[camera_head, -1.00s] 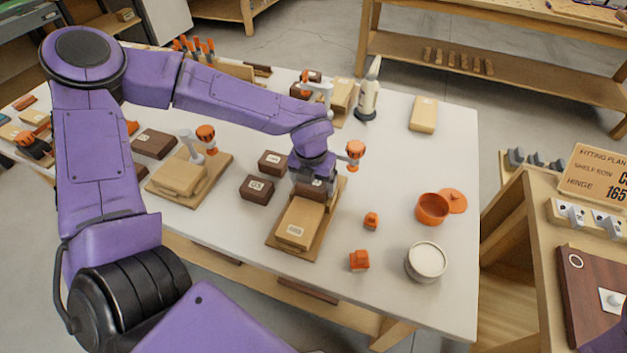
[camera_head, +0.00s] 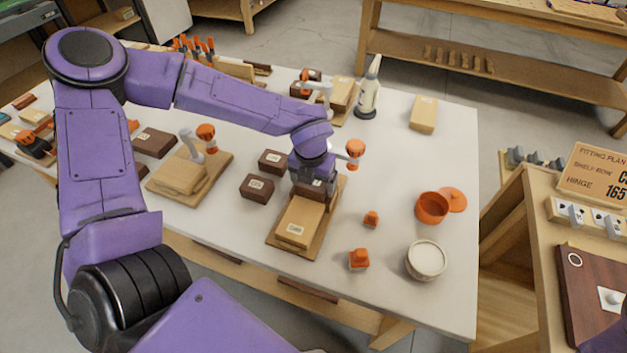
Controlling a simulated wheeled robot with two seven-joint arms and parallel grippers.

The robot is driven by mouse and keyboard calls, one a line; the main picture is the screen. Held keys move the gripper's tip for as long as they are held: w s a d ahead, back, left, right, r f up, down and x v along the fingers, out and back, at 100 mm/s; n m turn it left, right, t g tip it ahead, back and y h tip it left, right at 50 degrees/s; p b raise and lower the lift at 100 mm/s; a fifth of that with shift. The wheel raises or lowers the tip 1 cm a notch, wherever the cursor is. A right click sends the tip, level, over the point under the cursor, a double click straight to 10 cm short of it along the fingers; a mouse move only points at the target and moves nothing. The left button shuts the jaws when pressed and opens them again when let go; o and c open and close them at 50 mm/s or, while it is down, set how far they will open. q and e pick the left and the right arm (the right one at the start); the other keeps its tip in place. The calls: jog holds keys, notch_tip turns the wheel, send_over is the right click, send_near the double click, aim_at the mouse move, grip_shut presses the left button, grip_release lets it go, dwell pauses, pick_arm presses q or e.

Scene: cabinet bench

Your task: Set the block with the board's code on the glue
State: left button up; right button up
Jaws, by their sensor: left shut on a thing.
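My left gripper (camera_head: 313,180) points down at the back part of a wooden clamp base and is shut on a dark brown block (camera_head: 318,189). The held block is mostly hidden by the gripper, and I cannot tell whether it touches what is below it. A light wooden block (camera_head: 303,214) with a white label lies on this base (camera_head: 283,244), in front of the gripper. Two dark labelled blocks (camera_head: 272,160) (camera_head: 257,187) lie on the table left of the gripper. I see no glue under the held block. My right gripper is not in view.
An orange clamp knob (camera_head: 355,149) stands close right of the gripper. A second clamp base (camera_head: 215,178) is to the left. An orange pot (camera_head: 431,208), a round pale-topped tub (camera_head: 426,260) and a glue bottle (camera_head: 369,92) are around. A fitting plan board (camera_head: 597,174) stands right.

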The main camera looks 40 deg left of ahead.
pick_arm(q)
jog(key=o, duration=0.9)
jog(key=shift+r+p, duration=3.35)
jog(key=shift+r, duration=0.15)
